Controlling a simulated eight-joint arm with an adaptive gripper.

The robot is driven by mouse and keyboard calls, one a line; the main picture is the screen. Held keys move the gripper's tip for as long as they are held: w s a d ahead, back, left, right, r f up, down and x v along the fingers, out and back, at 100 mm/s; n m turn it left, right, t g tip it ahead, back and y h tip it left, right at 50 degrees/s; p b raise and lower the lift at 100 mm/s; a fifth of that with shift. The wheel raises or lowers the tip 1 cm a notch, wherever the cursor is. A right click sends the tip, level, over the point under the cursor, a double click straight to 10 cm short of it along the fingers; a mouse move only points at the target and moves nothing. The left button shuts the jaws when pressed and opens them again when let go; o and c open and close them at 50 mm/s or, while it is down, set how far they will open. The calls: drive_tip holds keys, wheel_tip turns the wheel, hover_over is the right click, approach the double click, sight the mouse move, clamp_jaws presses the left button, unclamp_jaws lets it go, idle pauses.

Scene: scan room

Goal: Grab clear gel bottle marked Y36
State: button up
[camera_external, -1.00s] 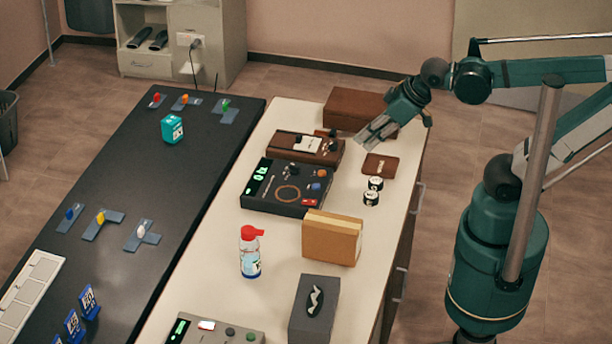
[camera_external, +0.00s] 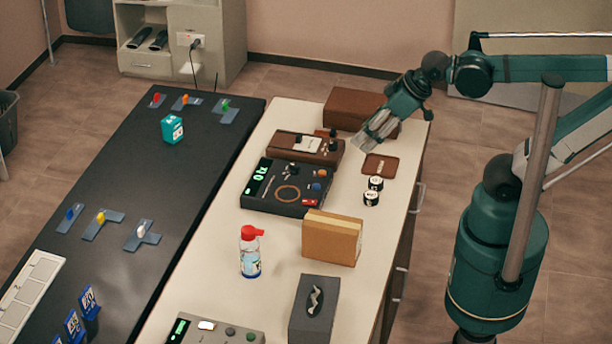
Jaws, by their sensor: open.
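A clear bottle with a red cap (camera_external: 250,255) and a blue-and-white label stands upright on the cream counter (camera_external: 205,285), left of the tan box. The lettering on its label is too small to read. My gripper (camera_external: 366,141) is open and empty. It hangs over the far right part of the counter, near the brown flat pad and well beyond the bottle. Nothing covers the bottle.
A tan box (camera_external: 331,238), a grey tissue box (camera_external: 314,308) and a black device (camera_external: 286,188) stand near the bottle. A dark table (camera_external: 125,205) holds several coloured pieces and a teal box (camera_external: 172,129).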

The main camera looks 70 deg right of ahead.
drive_tip(key=w+a+r+m+g+p, duration=0.2)
drive_tip(key=w+a+r, duration=0.4)
drive_tip(key=w+r, duration=0.15)
drive_tip(key=m+g+p, duration=0.5)
drive_tip(key=m, duration=0.1)
hover_over(250, 228)
wheel_tip(250, 228, down, 4)
drive_tip(key=f, duration=0.1)
wheel_tip(250, 228, down, 20)
drive_tip(key=shift+f, duration=0.6)
drive_tip(key=shift+f, duration=0.1)
drive_tip(key=shift+f, duration=1.2)
